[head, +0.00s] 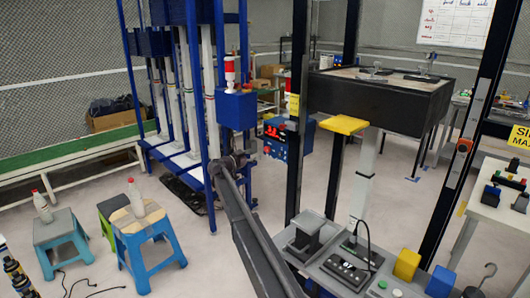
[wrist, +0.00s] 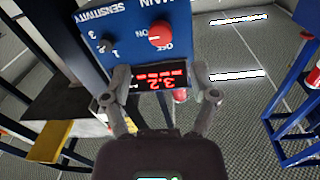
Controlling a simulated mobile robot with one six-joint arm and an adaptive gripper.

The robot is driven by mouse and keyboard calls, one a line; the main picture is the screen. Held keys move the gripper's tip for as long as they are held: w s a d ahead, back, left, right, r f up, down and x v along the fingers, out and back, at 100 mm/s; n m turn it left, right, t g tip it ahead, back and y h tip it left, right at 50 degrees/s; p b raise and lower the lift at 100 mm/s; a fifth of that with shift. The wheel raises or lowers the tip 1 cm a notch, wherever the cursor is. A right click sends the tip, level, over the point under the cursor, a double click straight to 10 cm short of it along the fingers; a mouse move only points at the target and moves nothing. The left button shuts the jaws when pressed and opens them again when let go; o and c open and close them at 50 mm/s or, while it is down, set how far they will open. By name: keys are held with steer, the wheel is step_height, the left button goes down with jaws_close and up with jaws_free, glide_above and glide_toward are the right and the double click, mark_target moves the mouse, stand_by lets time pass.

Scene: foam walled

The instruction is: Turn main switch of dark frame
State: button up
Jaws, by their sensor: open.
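The main switch is a round red knob (wrist: 160,36) with a pale line across it. It sits on a blue control box marked MAIN, ON and OFF, upside down in the wrist view. Which label the line points to is unclear. In the head view the blue box (head: 274,143) is beside a post of the dark frame (head: 296,110). My gripper (wrist: 163,86) is open and empty, its fingers apart in front of the box's lit red display (wrist: 160,80). The knob lies beyond the fingertips, apparently untouched. In the head view my gripper (head: 243,158) is left of the box.
A smaller sensitivity knob (wrist: 105,46) is on the same box. A blue frame (head: 212,120) stands close left of my gripper. A yellow pad (head: 343,125) and a dark tray (head: 390,95) are to the right. Stools (head: 145,222) stand on the floor at left.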

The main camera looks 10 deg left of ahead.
mark_target(267, 150)
steer(key=shift+x, duration=3.15)
jaws_close()
steer(key=shift+d, duration=0.15)
